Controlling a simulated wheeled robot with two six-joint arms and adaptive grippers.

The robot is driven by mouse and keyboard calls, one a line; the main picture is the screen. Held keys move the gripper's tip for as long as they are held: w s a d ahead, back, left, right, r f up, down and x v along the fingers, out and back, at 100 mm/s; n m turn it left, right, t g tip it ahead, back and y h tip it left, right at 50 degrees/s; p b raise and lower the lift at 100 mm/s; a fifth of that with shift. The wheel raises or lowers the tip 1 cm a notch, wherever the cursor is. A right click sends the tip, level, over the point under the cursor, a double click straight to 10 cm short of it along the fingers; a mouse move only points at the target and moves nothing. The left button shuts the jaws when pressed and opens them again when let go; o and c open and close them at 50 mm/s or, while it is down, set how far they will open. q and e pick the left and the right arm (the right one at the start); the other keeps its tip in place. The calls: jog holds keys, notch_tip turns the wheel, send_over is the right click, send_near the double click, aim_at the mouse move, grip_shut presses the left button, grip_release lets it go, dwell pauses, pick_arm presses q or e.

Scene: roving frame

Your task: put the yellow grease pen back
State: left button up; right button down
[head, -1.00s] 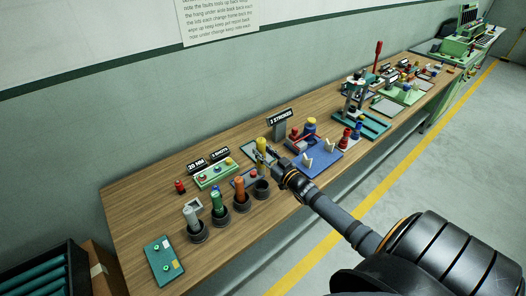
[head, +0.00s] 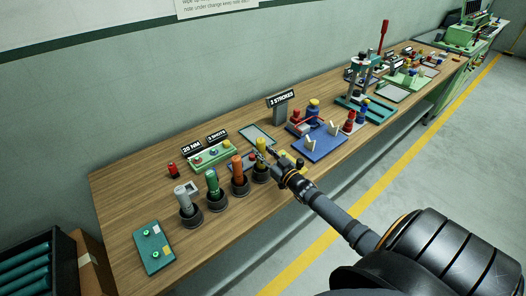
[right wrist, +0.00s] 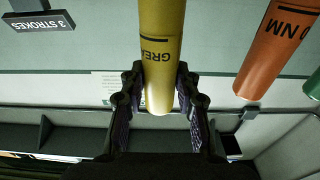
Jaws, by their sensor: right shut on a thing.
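The yellow grease pen (head: 261,168) stands upright at the black cup (head: 262,178) on the right end of a row of cups. Its lower end is at the cup mouth; I cannot tell how deep it sits. My right gripper (head: 266,153) is shut on it from the right. In the right wrist view the pen (right wrist: 161,35), with part of its lettering showing, is between the two fingers. My left gripper is not in view.
An orange tool (head: 237,167), a green one (head: 212,183) and a grey one (head: 183,197) stand in the other cups. Behind are a green button board (head: 212,158) and a "3 STROKES" sign (head: 281,99). A blue board (head: 320,146) lies right. Bare wood is in front.

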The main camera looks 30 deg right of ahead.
jog(key=shift+f+b, duration=0.35)
jog(key=shift+f, duration=0.35)
jog(key=c, duration=0.9)
grip_release()
jog(key=s, duration=1.2)
jog(key=shift+d+f, duration=0.35)
jog(key=shift+d, duration=0.1)
